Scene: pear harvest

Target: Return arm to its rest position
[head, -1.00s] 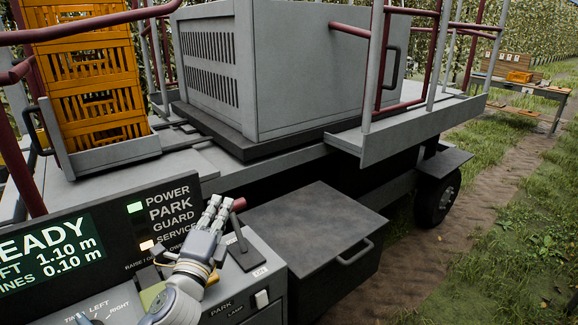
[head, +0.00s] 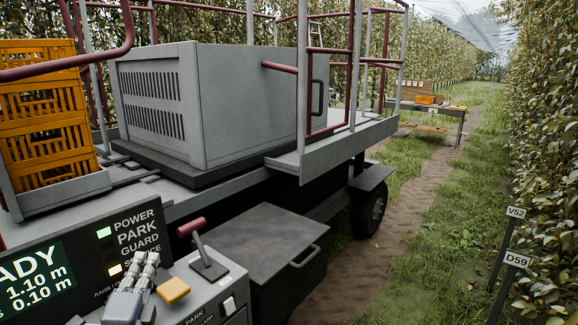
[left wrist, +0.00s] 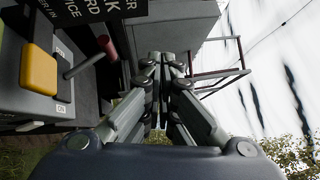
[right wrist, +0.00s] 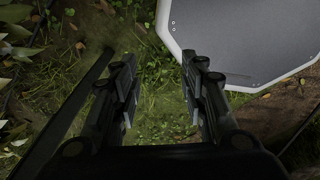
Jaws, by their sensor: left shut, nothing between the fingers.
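My left gripper (head: 146,268) is at the bottom left of the head view, in front of the control console. Its fingers are shut and empty. It also shows in the left wrist view (left wrist: 165,62), fingers together, apart from the lever. The red-handled lever (head: 200,240) stands on the console's top to the right of the gripper and also shows in the left wrist view (left wrist: 98,54). A yellow button (head: 173,290) sits between gripper and lever. My right gripper (right wrist: 157,75) shows only in the right wrist view, open and empty above grassy ground.
The console screen (head: 35,277) stands at the lower left. Orange crates (head: 50,110) are stacked on the platform beside a grey box (head: 210,105). A dark drawer box (head: 255,245) juts out right of the console. A grassy track (head: 400,240) lies free to the right.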

